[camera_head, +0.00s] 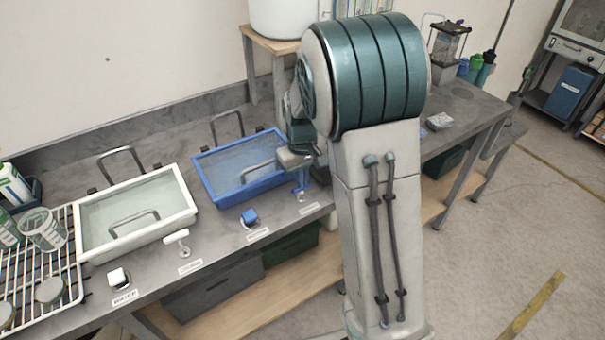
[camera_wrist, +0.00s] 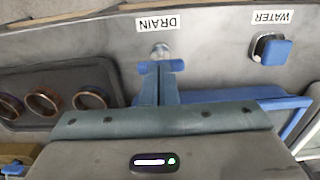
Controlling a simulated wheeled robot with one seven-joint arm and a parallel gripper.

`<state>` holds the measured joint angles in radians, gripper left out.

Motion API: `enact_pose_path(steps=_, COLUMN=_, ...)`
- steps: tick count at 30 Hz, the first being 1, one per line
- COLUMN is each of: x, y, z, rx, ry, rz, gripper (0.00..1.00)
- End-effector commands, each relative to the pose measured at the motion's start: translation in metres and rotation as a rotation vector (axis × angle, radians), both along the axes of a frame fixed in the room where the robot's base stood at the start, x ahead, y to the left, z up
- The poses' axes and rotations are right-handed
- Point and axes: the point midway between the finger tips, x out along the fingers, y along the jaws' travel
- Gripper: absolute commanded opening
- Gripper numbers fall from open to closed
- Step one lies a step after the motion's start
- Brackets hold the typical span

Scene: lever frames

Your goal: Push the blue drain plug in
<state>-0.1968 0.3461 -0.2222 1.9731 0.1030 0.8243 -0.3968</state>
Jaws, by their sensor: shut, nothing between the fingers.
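The blue drain plug is a T-shaped handle on a short pale metal stem at the front of the blue basin (camera_head: 215,190). In the wrist view its blue crossbar (camera_wrist: 177,66) lies in front of the DRAIN label (camera_wrist: 157,23), with some stem (camera_wrist: 160,50) showing between them. My gripper (camera_wrist: 157,70) is shut and empty, its blue fingers together with their tips at the middle of the crossbar. Contact cannot be told for certain. In the head view my gripper (camera_head: 301,183) is right at the plug, and hides part of it.
A blue WATER knob (camera_wrist: 276,51) is beside the plug; it also shows in the head view (camera_head: 249,217). A white basin (camera_head: 85,250) with its own white T-handle (camera_head: 177,237) and white knob (camera_head: 118,278) stands left. A wire rack (camera_head: 70,285) with jars is farther left.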

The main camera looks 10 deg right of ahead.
Motion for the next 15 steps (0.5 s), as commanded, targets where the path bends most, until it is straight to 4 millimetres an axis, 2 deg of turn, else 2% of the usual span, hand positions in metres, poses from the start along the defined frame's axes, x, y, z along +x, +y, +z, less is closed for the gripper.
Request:
enact_pose_path(steps=1, x=-0.003, y=0.000, z=-0.006, rx=-0.001, ry=0.010, rz=0.000, gripper=0.00)
enact_pose_path(steps=9, x=-0.004, y=0.000, z=-0.007, rx=-0.001, ry=0.016, rz=-0.001, gripper=0.00)
enact_pose_path(steps=15, x=-0.005, y=0.000, z=0.008, rx=-0.001, ry=0.016, rz=-0.001, gripper=0.00)
